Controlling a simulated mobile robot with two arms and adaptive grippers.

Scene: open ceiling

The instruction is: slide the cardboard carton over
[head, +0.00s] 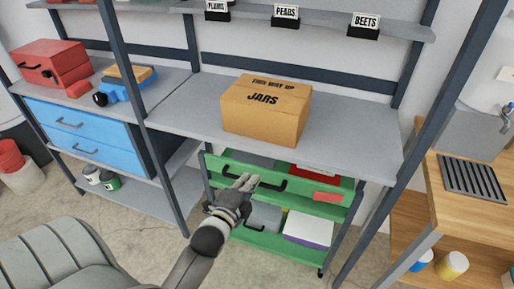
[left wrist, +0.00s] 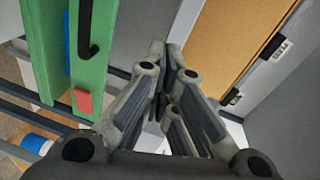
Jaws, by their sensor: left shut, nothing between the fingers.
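The cardboard carton (head: 265,113) is a brown box marked "JARS" and stands upright on the grey shelf (head: 185,124), near its front edge. My left gripper (head: 246,181) is shut and empty, below the shelf's front edge and in front of the green cart, apart from the carton. In the left wrist view the shut fingers (left wrist: 165,60) point up the picture, with the brown carton face (left wrist: 225,45) to their upper right. My right gripper is in neither view.
A green cart (head: 345,188) with a black handle stands under the shelf. Blue drawers (head: 75,128) and a red toolbox (head: 52,62) are at left. Shelf space is clear on both sides of the carton. A wooden bench (head: 450,190) stands at right beyond an upright post.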

